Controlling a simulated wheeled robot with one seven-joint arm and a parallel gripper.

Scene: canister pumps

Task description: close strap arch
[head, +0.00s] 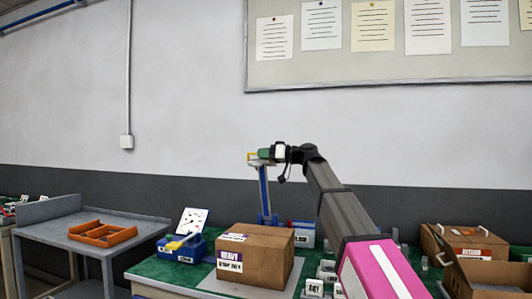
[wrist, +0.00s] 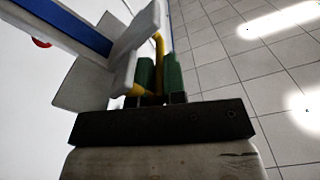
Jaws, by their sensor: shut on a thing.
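My gripper (head: 262,154), with green fingers, is up at the top of the post. In the wrist view, my gripper (wrist: 159,76) is shut on the yellow handle (wrist: 159,48), which passes between the green fingers. A grey-white part with a blue stripe (wrist: 75,22) lies beside it at upper left. A cardboard box (head: 255,255) labelled HEAVY sits on the table below the gripper. The rest of the arch is partly hidden by the box and my arm.
An orange tray (head: 103,234) lies on a grey side table. Small labelled blocks (head: 327,270) lie near my arm.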

